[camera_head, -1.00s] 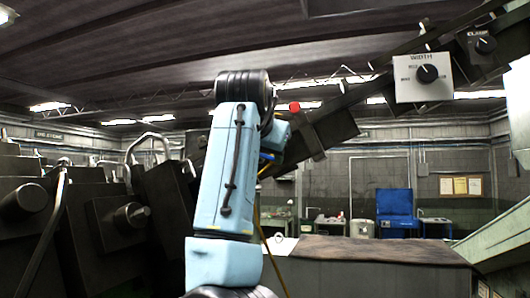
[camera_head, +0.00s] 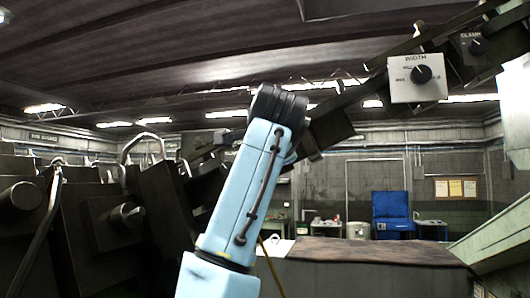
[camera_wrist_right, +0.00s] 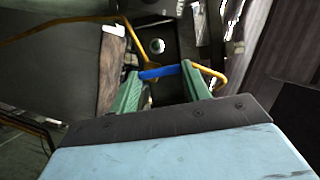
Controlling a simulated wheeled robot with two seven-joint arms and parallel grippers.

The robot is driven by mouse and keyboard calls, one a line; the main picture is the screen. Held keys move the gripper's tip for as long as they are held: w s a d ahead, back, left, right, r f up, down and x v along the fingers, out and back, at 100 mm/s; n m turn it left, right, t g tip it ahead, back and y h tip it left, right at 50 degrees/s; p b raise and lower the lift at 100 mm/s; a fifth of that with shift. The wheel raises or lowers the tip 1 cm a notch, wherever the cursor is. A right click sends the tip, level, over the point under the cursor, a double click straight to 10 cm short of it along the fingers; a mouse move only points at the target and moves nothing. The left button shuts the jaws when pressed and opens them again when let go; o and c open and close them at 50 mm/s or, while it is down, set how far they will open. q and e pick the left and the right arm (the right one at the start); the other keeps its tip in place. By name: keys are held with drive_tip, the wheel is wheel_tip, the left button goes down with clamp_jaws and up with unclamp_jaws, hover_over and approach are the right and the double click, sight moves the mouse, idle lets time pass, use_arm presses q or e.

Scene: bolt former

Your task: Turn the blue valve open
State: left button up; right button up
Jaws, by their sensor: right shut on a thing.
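The blue valve handle (camera_wrist_right: 160,71) is a short bright blue bar, seen in the right wrist view. It spans the gap between the two green fingers of my right gripper (camera_wrist_right: 163,74), which is shut on it. A yellow pipe (camera_wrist_right: 208,72) runs on both sides of the handle. In the head view my light blue arm rises through the middle and hides what is behind it. The valve and my right gripper cannot be made out there. My left gripper is in neither view.
A dark machine (camera_head: 120,215) fills the left of the head view. A white WIDTH dial panel (camera_head: 417,80) hangs on a slanted beam at upper right. A dark block with a brown top (camera_head: 375,251) stands in front. A blue cabinet (camera_head: 390,212) is far back.

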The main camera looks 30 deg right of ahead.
drive_tip(key=m, duration=0.1)
drive_tip(key=m+t, duration=0.1)
drive_tip(key=m+b, duration=0.1)
drive_tip(key=m, duration=0.1)
drive_tip(key=shift+s+d+f+t, duration=0.15)
drive_tip(key=shift+s+d+t, duration=0.1)
drive_tip(key=shift+t, duration=0.15)
drive_tip(key=shift+m, duration=0.3)
drive_tip(key=o, duration=1)
drive_tip(key=shift+s, duration=0.15)
drive_tip(key=b+v, duration=0.5)
drive_tip(key=v, duration=0.8)
drive_tip(key=shift+a+f, duration=0.15)
drive_tip(key=shift+a, duration=0.05)
